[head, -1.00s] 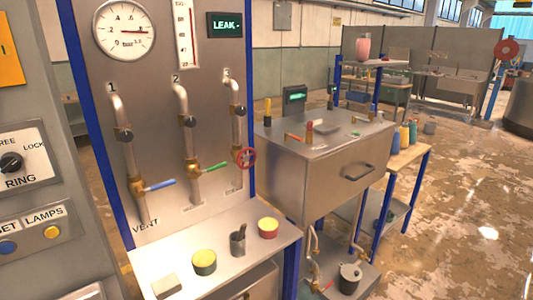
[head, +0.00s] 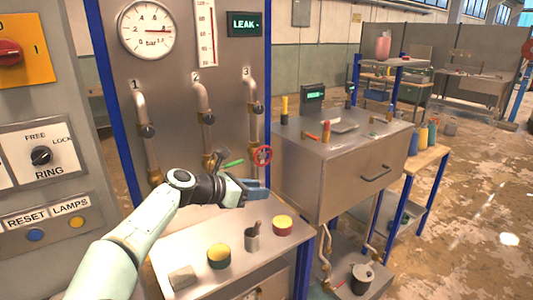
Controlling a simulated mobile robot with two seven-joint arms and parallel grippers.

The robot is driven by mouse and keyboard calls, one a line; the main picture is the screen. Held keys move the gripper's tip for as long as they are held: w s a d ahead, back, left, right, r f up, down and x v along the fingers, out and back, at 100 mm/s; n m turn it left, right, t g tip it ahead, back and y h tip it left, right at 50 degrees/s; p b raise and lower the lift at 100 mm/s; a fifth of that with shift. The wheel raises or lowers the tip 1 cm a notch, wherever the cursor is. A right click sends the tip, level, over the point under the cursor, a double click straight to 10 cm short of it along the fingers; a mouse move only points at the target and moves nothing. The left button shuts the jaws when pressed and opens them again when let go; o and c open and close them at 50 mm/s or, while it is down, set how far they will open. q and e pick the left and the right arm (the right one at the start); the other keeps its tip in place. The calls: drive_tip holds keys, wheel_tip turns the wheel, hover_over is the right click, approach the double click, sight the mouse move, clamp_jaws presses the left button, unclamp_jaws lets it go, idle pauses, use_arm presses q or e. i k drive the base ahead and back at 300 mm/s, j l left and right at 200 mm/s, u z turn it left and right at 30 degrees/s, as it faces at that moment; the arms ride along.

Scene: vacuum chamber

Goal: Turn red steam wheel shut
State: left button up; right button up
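The red steam wheel (head: 263,156) is a small red handwheel on the third pipe (head: 256,125), at the right side of the grey panel. My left arm comes in from the lower left. Its gripper (head: 258,191) is just below the wheel, in front of the panel, and appears apart from it. The fingers are small and seen from behind and the side, so I cannot tell if they are open or shut. The arm hides the blue valve lever and part of the lower pipes. My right gripper is not in view.
A green lever (head: 233,163) is left of the wheel, close to my wrist. A metal cabinet (head: 340,170) stands right of the panel.

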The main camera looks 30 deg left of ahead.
sight(262, 155)
drive_tip(key=i+j, duration=0.75)
drive_tip(key=j, duration=0.1)
